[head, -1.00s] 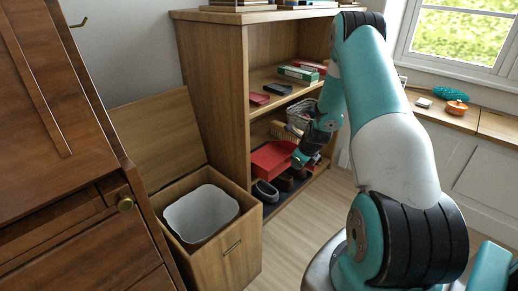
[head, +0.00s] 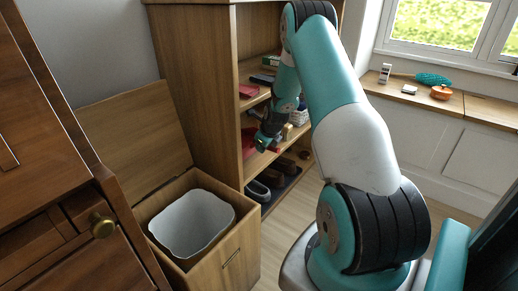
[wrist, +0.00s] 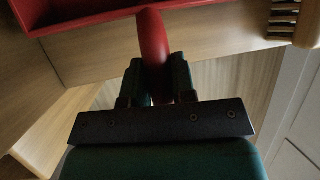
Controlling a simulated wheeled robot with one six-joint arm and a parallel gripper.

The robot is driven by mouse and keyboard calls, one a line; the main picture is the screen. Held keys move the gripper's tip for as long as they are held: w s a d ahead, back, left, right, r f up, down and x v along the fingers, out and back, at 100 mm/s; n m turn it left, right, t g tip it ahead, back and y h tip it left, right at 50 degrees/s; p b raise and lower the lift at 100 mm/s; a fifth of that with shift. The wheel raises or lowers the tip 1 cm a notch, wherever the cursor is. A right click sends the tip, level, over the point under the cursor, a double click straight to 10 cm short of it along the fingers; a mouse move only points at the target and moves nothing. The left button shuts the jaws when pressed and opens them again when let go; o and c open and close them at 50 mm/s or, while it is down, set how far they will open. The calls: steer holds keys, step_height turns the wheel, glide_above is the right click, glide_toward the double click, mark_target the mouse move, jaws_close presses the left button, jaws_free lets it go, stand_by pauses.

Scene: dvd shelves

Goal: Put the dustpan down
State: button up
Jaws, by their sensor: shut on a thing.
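The red dustpan (wrist: 80,14) is at the top of the wrist view, with its red handle (wrist: 152,42) pointing down toward me. My gripper (wrist: 156,82) is shut on this handle, one dark finger on each side. In the head view my gripper (head: 264,142) is at the front of the wooden shelf unit (head: 200,85), at its middle shelf. Red parts of the dustpan (head: 248,143) show behind it, mostly hidden by my wrist and the unit's side wall. I cannot tell whether the pan rests on the shelf board.
A wooden brush (wrist: 285,14) lies right of the dustpan. Shoes (head: 258,190) stand on the bottom shelf; cases (head: 248,90) lie higher up. An open wooden bin (head: 195,222) stands in front of the unit. A dark cabinet (head: 55,150) is at the left. Floor shows between bin and my base.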

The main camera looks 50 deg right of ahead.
steer(key=shift+w+a, duration=0.3)
steer(key=shift+a, duration=0.15)
steer(key=o, duration=0.9)
steer(key=shift+f, duration=0.15)
steer(key=shift+c, duration=0.2)
steer(key=shift+s+r+p, duration=0.15)
steer(key=shift+r+p, duration=0.2)
steer(key=shift+r, duration=0.15)
steer(key=s+a+r+p, duration=0.1)
steer(key=s+a+p, duration=0.1)
steer(key=s, duration=0.4)
steer(key=s+a+r+p, duration=0.2)
steer(key=s, duration=0.5)
steer(key=shift+s+r+p, duration=0.15)
steer(key=shift+r+p, duration=0.15)
